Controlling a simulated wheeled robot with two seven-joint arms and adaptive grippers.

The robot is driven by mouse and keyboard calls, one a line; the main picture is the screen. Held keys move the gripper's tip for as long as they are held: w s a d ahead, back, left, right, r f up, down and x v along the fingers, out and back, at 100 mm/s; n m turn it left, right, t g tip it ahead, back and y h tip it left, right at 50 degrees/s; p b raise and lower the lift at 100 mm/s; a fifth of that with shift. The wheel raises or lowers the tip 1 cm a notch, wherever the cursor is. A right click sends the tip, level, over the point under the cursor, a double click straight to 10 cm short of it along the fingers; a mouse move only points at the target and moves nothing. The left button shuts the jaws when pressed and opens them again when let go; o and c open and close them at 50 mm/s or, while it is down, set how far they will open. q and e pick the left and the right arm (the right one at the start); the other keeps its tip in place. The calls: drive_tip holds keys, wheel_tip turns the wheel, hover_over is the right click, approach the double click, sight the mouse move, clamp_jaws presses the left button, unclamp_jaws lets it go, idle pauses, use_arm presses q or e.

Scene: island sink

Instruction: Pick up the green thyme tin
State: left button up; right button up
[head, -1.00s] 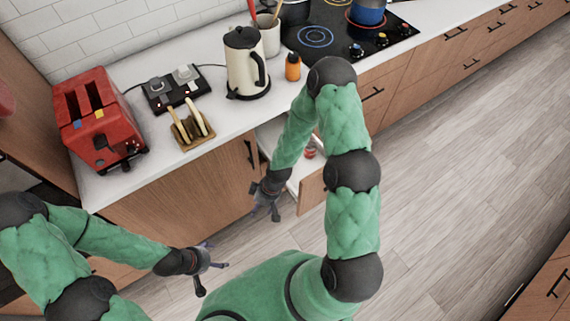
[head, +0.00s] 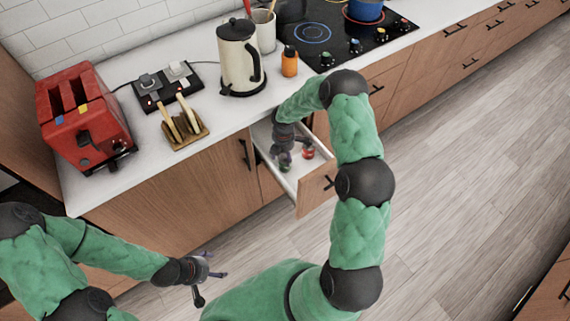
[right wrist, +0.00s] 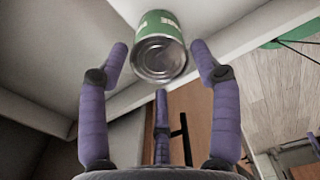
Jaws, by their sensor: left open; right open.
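The green thyme tin (right wrist: 160,50) shows in the right wrist view with its round metal end facing the camera and a green label behind it. In the head view it is a small green patch (head: 285,163) in the open drawer, mostly hidden by my right gripper. My right gripper (head: 290,154) is open and reaches down into the drawer. In the right wrist view its purple fingers stand on both sides of the tin and below it; contact cannot be told. My left gripper (head: 209,278) is open and empty, in front of the cabinets at lower left.
The drawer (head: 316,192) is pulled out below the counter (head: 225,119) and also holds a red item (head: 308,152). A toaster (head: 82,120), toast rack (head: 186,130), kettle (head: 238,62) and orange bottle (head: 289,61) stand on the counter. The floor at right is clear.

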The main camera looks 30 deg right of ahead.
drive_tip(key=f+b, duration=0.1)
drive_tip(key=f, duration=0.2)
drive_tip(key=f+b, duration=0.1)
drive_tip(key=f, duration=0.2)
drive_tip(key=shift+d+f+b, duration=0.2)
drive_tip(key=shift+f+b, duration=0.05)
drive_tip(key=shift+b, duration=0.05)
drive_tip(key=shift+s+r, duration=0.1)
drive_tip(key=c, duration=0.9)
